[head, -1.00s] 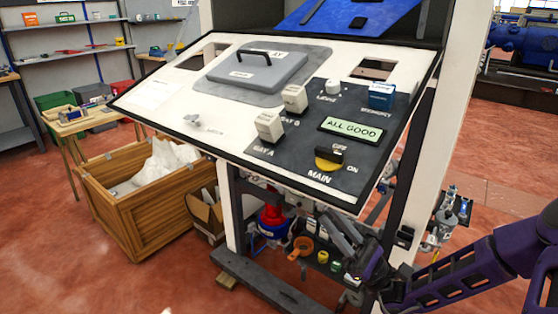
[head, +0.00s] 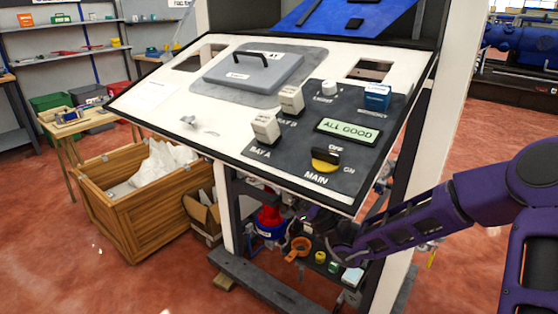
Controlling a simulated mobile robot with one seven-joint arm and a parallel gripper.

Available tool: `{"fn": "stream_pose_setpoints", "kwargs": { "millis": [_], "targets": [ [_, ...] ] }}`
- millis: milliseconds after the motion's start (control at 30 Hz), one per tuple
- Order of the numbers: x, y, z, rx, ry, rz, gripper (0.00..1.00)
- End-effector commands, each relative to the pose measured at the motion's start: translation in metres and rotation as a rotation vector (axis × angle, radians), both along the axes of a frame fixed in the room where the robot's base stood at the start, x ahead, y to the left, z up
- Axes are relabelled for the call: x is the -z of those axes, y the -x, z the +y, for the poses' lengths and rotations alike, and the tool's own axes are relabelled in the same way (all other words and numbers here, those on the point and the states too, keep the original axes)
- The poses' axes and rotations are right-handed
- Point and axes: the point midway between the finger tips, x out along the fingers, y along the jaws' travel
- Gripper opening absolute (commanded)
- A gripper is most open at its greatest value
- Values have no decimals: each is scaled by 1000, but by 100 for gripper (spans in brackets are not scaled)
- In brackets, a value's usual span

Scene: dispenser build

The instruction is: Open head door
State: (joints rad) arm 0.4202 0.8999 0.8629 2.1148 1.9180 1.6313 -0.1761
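A sloped white control panel (head: 150,100) fills the middle of the head view. A grey lid (head: 262,72) with a black handle (head: 265,55) lies closed on its upper part. I cannot tell whether this lid is the head door; no other door is clearly visible. My purple arm reaches in from the right, and my dark gripper (head: 318,222) is under the panel's front edge, among the parts below it. Its fingers are mostly hidden, and I cannot tell whether they are open or hold anything.
The panel carries a lit ALL GOOD display (head: 348,131), a yellow MAIN knob (head: 325,165) and several switches. Below are a red and blue device (head: 270,222), an orange ring-shaped part (head: 300,246) and small jars. A wooden crate (head: 150,220) stands left. White posts flank the space below the panel.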

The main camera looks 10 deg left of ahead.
Motion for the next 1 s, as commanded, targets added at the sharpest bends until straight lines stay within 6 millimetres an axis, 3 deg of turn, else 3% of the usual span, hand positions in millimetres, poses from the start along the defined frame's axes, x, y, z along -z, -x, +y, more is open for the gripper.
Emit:
{"fn": "stream_pose_setpoints", "kwargs": {
  "millis": [200,367,1000],
  "targets": [
    [0,0,0,0,0,0,26],
    [0,0,0,0,0,0,0],
    [0,0,0,-1,0,1,0]
  ]
}}
